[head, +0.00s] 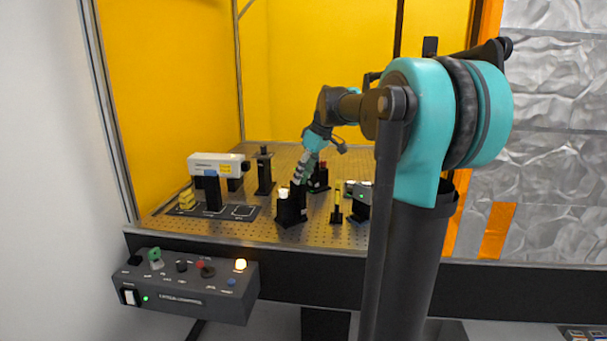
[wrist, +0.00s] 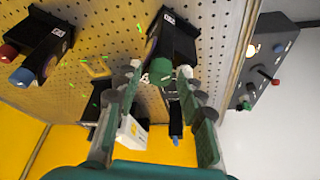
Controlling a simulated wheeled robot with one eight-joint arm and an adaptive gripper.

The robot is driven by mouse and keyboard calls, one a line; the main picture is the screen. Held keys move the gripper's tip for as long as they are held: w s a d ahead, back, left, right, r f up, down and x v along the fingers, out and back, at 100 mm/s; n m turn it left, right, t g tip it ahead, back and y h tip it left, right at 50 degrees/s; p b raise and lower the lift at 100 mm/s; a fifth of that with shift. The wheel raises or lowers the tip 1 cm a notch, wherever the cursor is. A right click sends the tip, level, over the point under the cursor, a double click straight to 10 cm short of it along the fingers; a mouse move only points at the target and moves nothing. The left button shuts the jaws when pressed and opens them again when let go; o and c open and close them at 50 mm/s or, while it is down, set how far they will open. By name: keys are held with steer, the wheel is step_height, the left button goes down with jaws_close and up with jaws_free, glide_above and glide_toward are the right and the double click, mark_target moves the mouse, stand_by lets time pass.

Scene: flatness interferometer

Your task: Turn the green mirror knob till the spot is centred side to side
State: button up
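The green mirror knob (wrist: 160,72) sticks out of a black mirror mount (wrist: 176,42) in the wrist view. My gripper (wrist: 160,73) is open, with one finger on each side of the knob; a gap shows on the right, and I cannot tell whether the left finger touches. In the head view my gripper (head: 298,182) is beside a black mount (head: 291,208) with a pale lit top. The green mirror knob is hidden there. I cannot make out a spot or a screen to judge its centring.
Another mount (wrist: 38,45) with red and blue knobs stands nearby. The white laser (head: 217,163) and a black post (head: 265,172) stand left on the perforated table (head: 165,226). A control box (head: 185,285) hangs at the front edge. Yellow panels (head: 170,80) close the back.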

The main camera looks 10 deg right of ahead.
jaws_close()
steer(key=shift+n+g, duration=0.3)
steer(key=shift+n, duration=0.3)
steer(key=shift+o, duration=1.3)
jaws_free()
steer(key=shift+r, duration=0.1)
steer(key=v, duration=1.2)
steer(key=shift+d, duration=0.15)
step_height(320, 180, up, 11)
